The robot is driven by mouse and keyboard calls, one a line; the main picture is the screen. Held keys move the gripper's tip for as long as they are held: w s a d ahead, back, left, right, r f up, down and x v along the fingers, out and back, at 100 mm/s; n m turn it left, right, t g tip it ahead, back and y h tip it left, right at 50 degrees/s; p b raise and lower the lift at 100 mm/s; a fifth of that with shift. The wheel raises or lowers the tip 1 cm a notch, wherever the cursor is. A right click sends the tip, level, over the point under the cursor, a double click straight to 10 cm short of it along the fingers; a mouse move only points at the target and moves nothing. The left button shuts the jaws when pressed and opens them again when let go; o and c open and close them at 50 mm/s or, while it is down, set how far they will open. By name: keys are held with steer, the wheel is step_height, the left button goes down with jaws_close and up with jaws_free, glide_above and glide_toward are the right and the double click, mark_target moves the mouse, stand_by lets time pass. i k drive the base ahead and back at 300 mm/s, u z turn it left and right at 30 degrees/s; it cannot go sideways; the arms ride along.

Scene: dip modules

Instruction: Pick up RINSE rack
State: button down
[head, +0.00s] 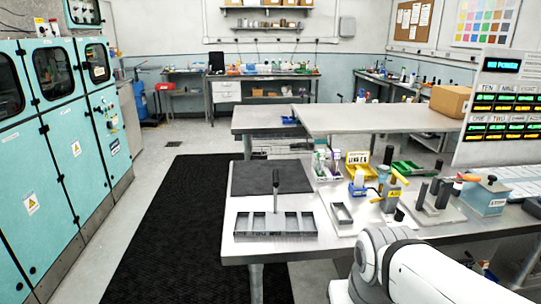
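A grey rack (305,222) with several open compartments sits near the front left corner of the grey worktable. A dark upright handle (276,190) rises at its back. Small lettering shows on its front, but it is too small to read, so I cannot confirm that it says RINSE. My white arm reaches in from the bottom right, apart from the rack. My gripper is outside the picture.
A dark mat (272,176) lies behind the rack. A small grey tray (341,214), a yellow bin (359,160), bottles and a black-handled fixture (433,200) stand to the right. A display panel (488,110) stands at the right edge. Teal cabinets (65,150) line the left.

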mark_target(275, 224)
steer(key=z, duration=0.3)
steer(key=k, duration=0.8)
steer(key=z, duration=4.1)
steer(key=i, duration=0.15)
steer(key=u, duration=3.4)
steer(key=i, duration=1.6)
steer(key=u, duration=1.3)
steer(key=i, duration=0.8)
steer(key=u, duration=0.45)
steer(key=k, duration=0.95)
steer(key=u, duration=0.2)
steer(key=i, duration=0.6)
steer(key=z, duration=0.05)
